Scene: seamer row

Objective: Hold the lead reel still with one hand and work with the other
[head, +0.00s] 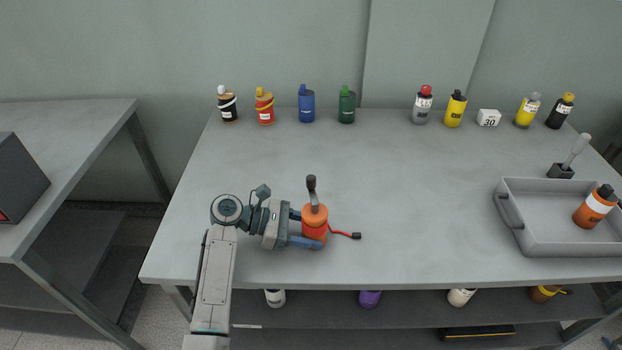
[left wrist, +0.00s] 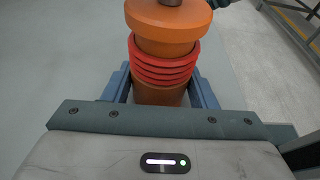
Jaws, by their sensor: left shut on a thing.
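The lead reel (head: 314,221) is an orange upright reel with a dark crank handle on top, standing on the grey table near the front. Its red lead ends in a dark plug (head: 356,236) on the table to its right. My left gripper (head: 306,229) is shut on the reel from the left, one blue finger on each side. In the left wrist view the reel (left wrist: 168,35) shows red coils of lead between the fingers, below its orange top. The lower part is partly hidden by the gripper body. My right gripper is not in view.
A grey tray (head: 512,225) at the right holds an orange bottle (head: 595,206). Several bottles, among them a blue one (head: 306,104), and a white "30" block (head: 488,118) line the back edge. A stand with a grey-handled tool (head: 562,171) is behind the tray. The table's middle (head: 400,170) is clear.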

